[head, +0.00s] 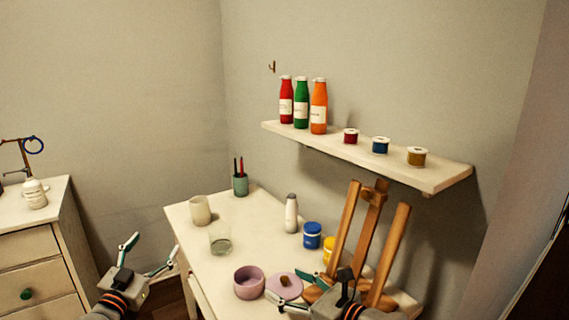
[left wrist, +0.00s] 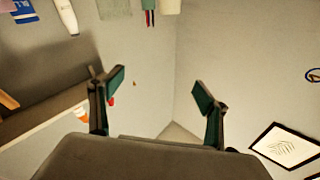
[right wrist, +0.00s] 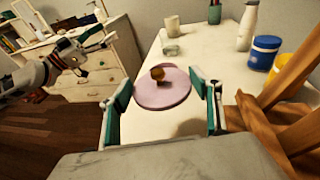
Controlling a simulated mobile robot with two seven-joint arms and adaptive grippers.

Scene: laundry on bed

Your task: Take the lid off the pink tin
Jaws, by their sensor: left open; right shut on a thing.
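The pink tin (head: 249,282) stands open on the white table, its hollow inside showing in the head view. Its round pink lid (head: 285,288) with a brown knob is apart from the tin, just to its right. My right gripper (head: 288,290) is shut on the lid.
On the table (head: 180,225) are a beige cup (head: 200,211), a glass (head: 220,240), a white bottle (head: 291,214), a blue jar (head: 312,235) and a yellow jar (head: 328,247). A wooden easel (head: 343,235) stands close to my right gripper. A shelf (head: 365,157) hangs above.

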